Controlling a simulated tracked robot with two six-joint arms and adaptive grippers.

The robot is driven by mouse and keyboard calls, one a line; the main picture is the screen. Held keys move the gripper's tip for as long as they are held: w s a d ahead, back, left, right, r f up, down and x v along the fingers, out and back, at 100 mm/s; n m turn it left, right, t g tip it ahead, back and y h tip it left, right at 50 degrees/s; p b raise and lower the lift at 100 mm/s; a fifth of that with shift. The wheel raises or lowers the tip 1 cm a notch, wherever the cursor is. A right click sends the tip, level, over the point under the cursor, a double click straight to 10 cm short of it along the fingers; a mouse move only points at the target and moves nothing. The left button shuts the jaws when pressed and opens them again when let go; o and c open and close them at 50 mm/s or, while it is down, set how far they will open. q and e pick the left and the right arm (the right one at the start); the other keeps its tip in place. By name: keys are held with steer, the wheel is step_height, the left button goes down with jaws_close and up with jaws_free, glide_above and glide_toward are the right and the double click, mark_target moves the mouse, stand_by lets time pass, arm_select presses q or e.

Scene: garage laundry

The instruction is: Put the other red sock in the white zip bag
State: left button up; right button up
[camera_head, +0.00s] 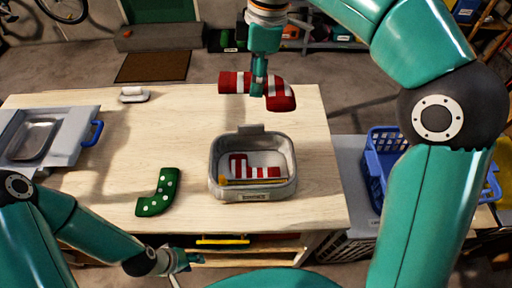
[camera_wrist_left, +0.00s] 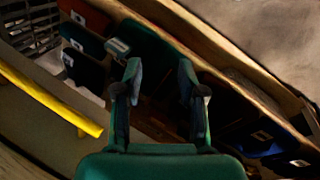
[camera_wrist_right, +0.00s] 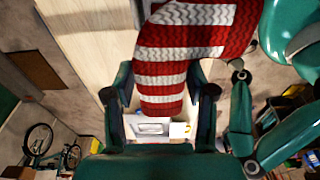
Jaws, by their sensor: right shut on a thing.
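A red and white striped sock (camera_head: 283,98) hangs in my right gripper (camera_head: 258,88), above the far part of the table. In the right wrist view the sock (camera_wrist_right: 162,68) passes between the fingers of my right gripper (camera_wrist_right: 160,92). The white zip bag (camera_head: 216,171) stands open on the table, nearer than the held sock, with a yellow strip across its front. Another red striped sock (camera_head: 238,166) lies inside it. My left gripper (camera_head: 188,262) is low at the table's near edge. Its fingers are apart and empty in the left wrist view (camera_wrist_left: 160,75).
A green dotted sock (camera_head: 157,193) lies left of the bag on the wooden table (camera_head: 115,170). A grey case with a metal tray (camera_head: 37,138) is at the left, and a small white object (camera_head: 133,94) at the back. A blue basket (camera_head: 377,165) stands right of the table.

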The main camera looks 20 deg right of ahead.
steer(key=f, duration=1.8)
steer(key=shift+s+d+f, duration=0.2)
steer(key=shift+s+f, duration=0.05)
steer(key=shift+f, duration=0.1)
steer(key=shift+w+f, duration=0.1)
steer(key=shift+f, duration=0.3)
steer(key=shift+f+b, duration=0.1)
steer(key=shift+b, duration=0.2)
steer(key=shift+f+b, duration=0.4)
steer(key=shift+f, duration=0.15)
steer(key=o, duration=1.1)
steer(key=shift+r, duration=0.1)
steer(key=shift+r+p, duration=0.5)
steer(key=shift+r, duration=0.4)
step_height(320, 180, up, 11)
steer(key=d, duration=0.1)
steer(key=shift+s+d+r, duration=0.15)
steer(key=shift+s+d, duration=0.05)
steer(key=shift+s, duration=0.05)
